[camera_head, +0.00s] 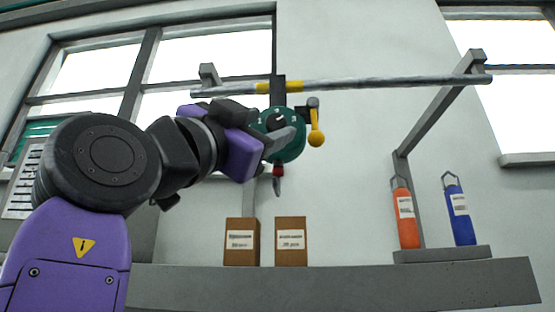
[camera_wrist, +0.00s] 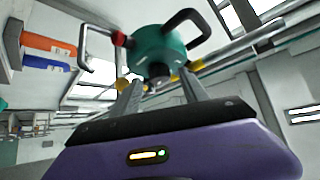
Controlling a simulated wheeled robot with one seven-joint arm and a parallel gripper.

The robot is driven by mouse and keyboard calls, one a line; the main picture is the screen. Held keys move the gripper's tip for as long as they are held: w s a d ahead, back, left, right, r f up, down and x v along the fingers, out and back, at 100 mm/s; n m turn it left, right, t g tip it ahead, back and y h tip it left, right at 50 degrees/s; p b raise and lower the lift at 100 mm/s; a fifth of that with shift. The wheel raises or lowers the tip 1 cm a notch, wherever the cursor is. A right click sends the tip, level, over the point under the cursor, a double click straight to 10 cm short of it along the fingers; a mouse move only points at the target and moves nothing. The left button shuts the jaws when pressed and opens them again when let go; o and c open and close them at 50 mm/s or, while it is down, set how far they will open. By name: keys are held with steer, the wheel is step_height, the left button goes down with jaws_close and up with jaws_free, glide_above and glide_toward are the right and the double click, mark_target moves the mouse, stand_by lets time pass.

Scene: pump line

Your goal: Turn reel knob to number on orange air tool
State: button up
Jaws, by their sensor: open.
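The teal reel (camera_head: 295,148) hangs from a rail. Its face carries a dark knob (camera_head: 277,118) with white marks around it, too small to read. The reel also shows in the wrist view (camera_wrist: 158,48), with the dark knob (camera_wrist: 158,70) facing my fingers. My gripper (camera_wrist: 160,82) is open, with a finger on either side of the knob; I cannot tell whether they touch it. In the head view, my gripper covers part of the reel face. The orange air tool (camera_head: 407,222) stands upright at the right; the number on its white label is unreadable.
A blue air tool (camera_head: 461,222) stands beside the orange one on a small ledge (camera_head: 440,255). Two brown boxes (camera_head: 241,253) (camera_head: 291,255) sit on the grey shelf (camera_head: 330,285). A yellow-handled lever (camera_head: 316,136) is right of the reel; the rail (camera_head: 390,82) runs above.

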steer(key=b+v, duration=0.2)
steer(key=v, duration=0.4)
steer(key=shift+s+f, duration=0.15)
steer(key=shift+f, duration=0.05)
steer(key=shift+a, duration=0.1)
